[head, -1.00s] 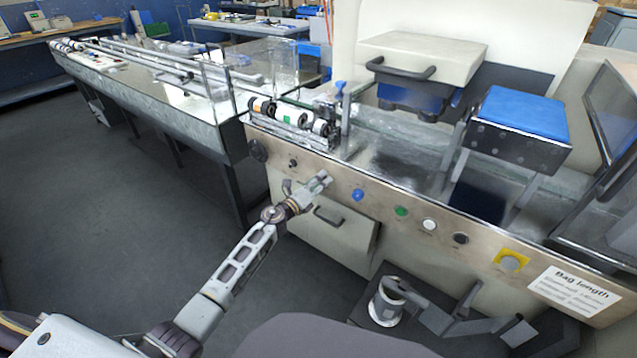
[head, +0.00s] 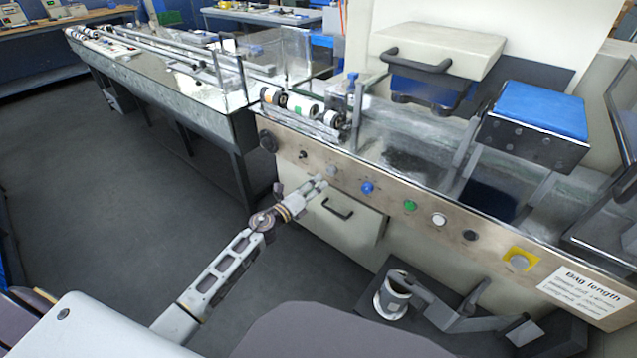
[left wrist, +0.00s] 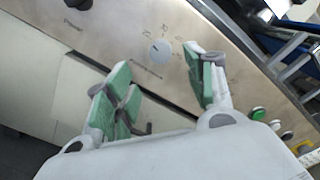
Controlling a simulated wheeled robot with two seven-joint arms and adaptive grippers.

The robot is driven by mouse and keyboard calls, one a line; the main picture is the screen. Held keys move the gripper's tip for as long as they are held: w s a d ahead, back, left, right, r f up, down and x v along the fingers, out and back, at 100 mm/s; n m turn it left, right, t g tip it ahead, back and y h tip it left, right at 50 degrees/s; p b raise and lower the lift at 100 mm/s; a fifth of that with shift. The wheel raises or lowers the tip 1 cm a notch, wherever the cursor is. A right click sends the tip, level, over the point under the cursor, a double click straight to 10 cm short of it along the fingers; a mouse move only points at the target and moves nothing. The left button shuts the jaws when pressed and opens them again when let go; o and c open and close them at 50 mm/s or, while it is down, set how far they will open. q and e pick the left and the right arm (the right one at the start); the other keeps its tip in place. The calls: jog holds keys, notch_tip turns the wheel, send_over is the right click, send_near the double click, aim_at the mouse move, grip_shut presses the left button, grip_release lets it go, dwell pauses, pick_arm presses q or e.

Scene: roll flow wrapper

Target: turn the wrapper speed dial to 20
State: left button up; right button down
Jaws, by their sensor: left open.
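The speed dial is a small grey round knob with a dark pointer mark and markings around it, on the metal front panel. In the left wrist view the dial (left wrist: 159,52) lies ahead of and between the fingers, apart from both. In the head view the dial (head: 332,171) is just beyond the fingertips. My left gripper (head: 316,184) is open and empty, in front of the panel. In the left wrist view its green-padded fingers (left wrist: 160,82) are spread. The number the dial points to is too small to read. My right gripper is not in view.
A black power knob (head: 303,155) is to the left. A drawer handle (head: 338,209) sticks out below the panel.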

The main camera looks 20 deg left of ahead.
pick_arm(q)
jog(key=shift+v, duration=2)
